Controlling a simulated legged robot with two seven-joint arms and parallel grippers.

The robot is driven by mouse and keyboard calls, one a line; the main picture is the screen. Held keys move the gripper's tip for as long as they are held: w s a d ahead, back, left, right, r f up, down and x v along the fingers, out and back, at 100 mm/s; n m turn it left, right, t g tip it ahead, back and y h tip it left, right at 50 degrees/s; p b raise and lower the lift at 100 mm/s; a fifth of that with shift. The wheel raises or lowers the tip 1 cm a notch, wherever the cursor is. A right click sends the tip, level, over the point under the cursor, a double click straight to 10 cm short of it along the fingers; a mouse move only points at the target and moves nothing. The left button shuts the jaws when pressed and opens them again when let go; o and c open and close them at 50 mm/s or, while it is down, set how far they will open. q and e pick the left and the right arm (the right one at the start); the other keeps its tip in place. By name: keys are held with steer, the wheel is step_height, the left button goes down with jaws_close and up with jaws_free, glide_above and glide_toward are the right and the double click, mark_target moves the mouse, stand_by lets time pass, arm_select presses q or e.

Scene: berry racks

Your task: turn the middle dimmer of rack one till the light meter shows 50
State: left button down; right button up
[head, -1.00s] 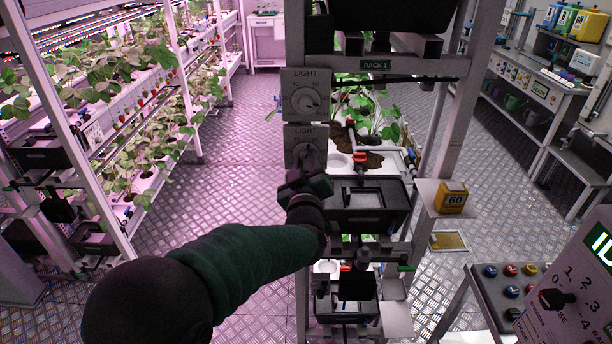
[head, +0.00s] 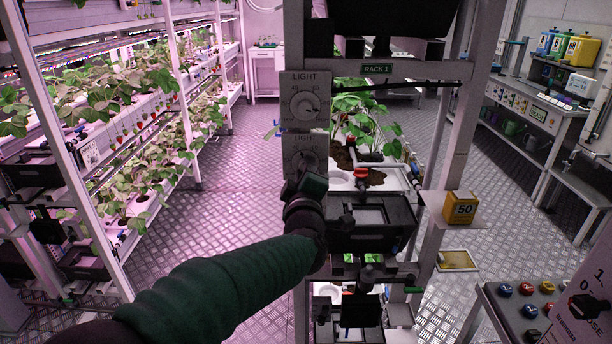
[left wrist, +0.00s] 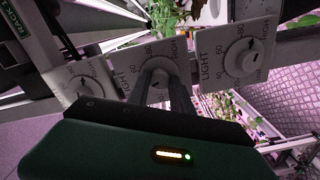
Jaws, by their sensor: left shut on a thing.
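The middle dimmer (head: 304,148) is a white LIGHT plate on rack one's left post, below the upper dimmer (head: 304,100). My left gripper (head: 306,180) covers its lower part. In the left wrist view my left gripper's fingers (left wrist: 167,97) are shut on the knob of the middle dimmer (left wrist: 158,72), with one dimmer (left wrist: 245,60) to its right and another (left wrist: 83,88) to its left. The yellow light meter (head: 462,208) on rack one's right shelf shows 50. My right gripper is not in view.
Rack one's sign (head: 376,69) hangs above strawberry plants. Black trays (head: 372,222) sit just right of my left gripper. A plant rack (head: 125,160) stands at left, with open floor between. A button console (head: 520,300) is at lower right.

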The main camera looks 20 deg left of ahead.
arm_select(q)
steer(key=shift+f, duration=0.2)
steer(key=c, duration=1.1)
jaws_free()
steer(key=shift+r, duration=0.1)
steer(key=v, duration=1.6)
steer(key=shift+s+d, duration=0.1)
steer(key=shift+s, duration=0.25)
